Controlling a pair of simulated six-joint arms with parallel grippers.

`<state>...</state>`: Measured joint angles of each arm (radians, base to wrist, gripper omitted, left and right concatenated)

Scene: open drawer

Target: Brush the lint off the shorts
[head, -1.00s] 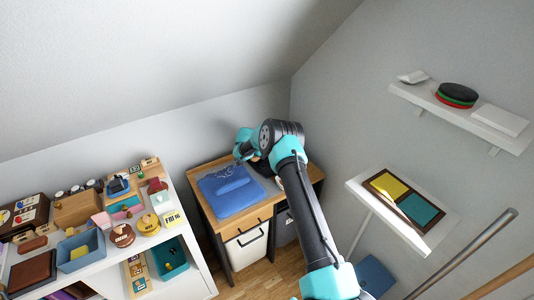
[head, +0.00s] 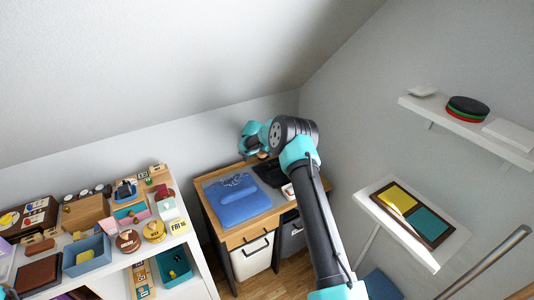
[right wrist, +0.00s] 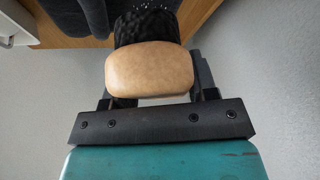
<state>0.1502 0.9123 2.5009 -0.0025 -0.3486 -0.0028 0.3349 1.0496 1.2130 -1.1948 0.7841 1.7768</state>
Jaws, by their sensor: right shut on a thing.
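The blue folded cloth (head: 243,208), which looks like the shorts, lies on a grey mat (head: 213,189) on the wooden desk. Lint is too small to make out. My right gripper (head: 262,153) is above the back of the desk, behind the cloth. In the right wrist view it is shut on a brush (right wrist: 150,70) with a tan wooden body and black bristles pointing away from the palm. The brush appears clear of the blue cloth. My left gripper is out of view.
A black item (head: 268,173) lies on the desk to the right of the cloth. A crowded white shelf unit (head: 205,270) stands to the left. Wall shelves (head: 470,133) are on the right. The sloped ceiling comes low behind the desk.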

